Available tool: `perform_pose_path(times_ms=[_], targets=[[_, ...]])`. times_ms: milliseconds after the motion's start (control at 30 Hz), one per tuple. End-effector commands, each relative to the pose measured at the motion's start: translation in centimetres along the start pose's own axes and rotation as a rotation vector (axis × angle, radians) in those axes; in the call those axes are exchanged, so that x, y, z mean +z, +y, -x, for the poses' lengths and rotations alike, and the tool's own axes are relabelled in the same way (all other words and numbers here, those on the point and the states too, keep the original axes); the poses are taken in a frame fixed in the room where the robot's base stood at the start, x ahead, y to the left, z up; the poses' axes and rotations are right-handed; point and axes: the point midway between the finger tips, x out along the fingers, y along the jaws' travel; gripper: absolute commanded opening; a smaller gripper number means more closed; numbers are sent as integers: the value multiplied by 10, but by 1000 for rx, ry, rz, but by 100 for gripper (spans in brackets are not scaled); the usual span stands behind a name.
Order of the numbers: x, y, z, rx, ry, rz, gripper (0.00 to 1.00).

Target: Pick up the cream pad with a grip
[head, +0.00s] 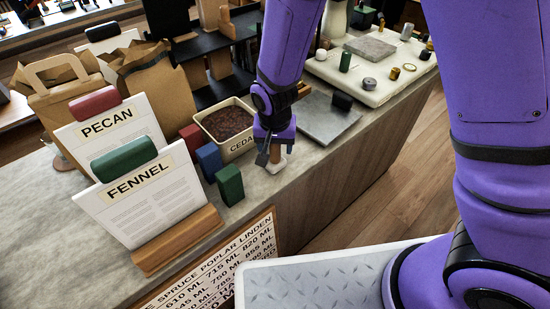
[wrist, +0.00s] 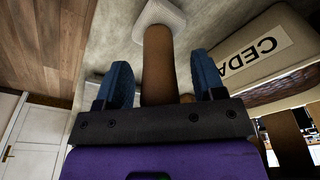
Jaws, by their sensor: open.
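The cream pad (wrist: 160,18) stands on the grey counter, with its brown cylindrical grip (wrist: 158,60) pointing toward my wrist camera. In the head view the pad (head: 277,167) shows only as a small pale piece below my gripper (head: 274,150). In the wrist view my gripper (wrist: 161,75) is open, with its two blue fingers on either side of the grip. A gap shows on each side, so the fingers look apart from it. The lower end of the grip in that view is hidden behind the gripper body.
A cream bin (head: 244,148) labelled "CEDA…", holding brown contents, stands close left of my gripper. A green block (head: 230,185) and a blue block (head: 209,161) are further left. A grey slab (head: 322,122) lies to the right. The counter's front edge is near.

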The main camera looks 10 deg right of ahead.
Motion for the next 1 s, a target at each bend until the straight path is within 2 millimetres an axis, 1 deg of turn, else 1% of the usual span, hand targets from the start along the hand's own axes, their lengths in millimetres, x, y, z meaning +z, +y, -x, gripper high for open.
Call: perform_pose_path(times_ms=[167, 267, 300, 367, 400, 433, 467, 767, 867, 1000], targets=[[0, 0, 0, 0, 0, 0, 63], [0, 0, 0, 0, 0, 0, 42], [0, 0, 0, 0, 0, 0, 33], [0, 0, 0, 0, 0, 0, 19], [0, 0, 0, 0, 0, 0, 10], [0, 0, 0, 0, 0, 0, 3], [0, 0, 0, 0, 0, 0, 0], [-1, 0, 2, -1, 1, 0, 0], [-2, 0, 8, -2, 3, -1, 0], [-4, -1, 28, -4, 3, 0, 0]])
